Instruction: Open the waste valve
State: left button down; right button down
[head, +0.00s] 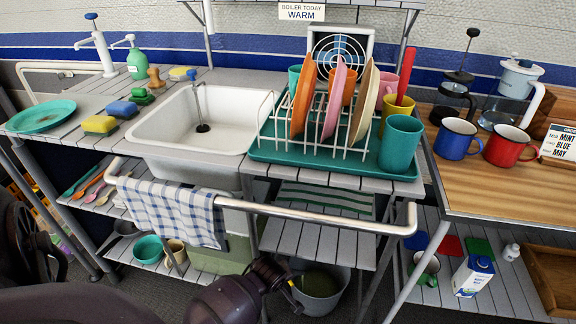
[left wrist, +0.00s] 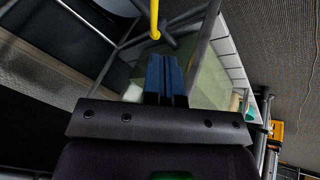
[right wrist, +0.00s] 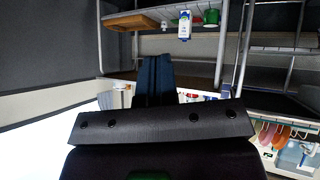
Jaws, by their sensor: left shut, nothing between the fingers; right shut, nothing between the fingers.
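A thin yellow bar (left wrist: 154,20), possibly the waste valve's handle, shows just beyond the fingertips in the left wrist view. I cannot tell whether they touch it. My left gripper (left wrist: 165,60) is shut and empty, its blue fingers together. In the head view the dark arm below the sink (head: 190,115) hides much of the space there; a small yellow piece (head: 291,284) shows beside it, near the bucket (head: 320,284). The valve body cannot be made out. My right gripper (right wrist: 153,60) is shut and empty in the right wrist view, away from the yellow bar.
A metal rail (head: 300,216) with a checked towel (head: 172,210) runs along the counter front. A dish rack (head: 330,115) stands right of the sink. Lower shelves hold bowls (head: 148,249) and a milk carton (head: 473,275), which also shows in the right wrist view (right wrist: 184,26).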

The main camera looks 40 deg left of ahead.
pick_arm(q)
jog(key=b+x, duration=0.4)
jog(key=x, duration=0.6)
jog(key=shift+f+b, duration=0.25)
jog(key=shift+b, duration=0.1)
pick_arm(e)
jog(key=shift+w+d+f+t, duration=0.15)
jog(key=shift+w+t, duration=0.05)
jog(key=shift+t, duration=0.7)
pick_arm(q)
jog(key=shift+w, duration=0.15)
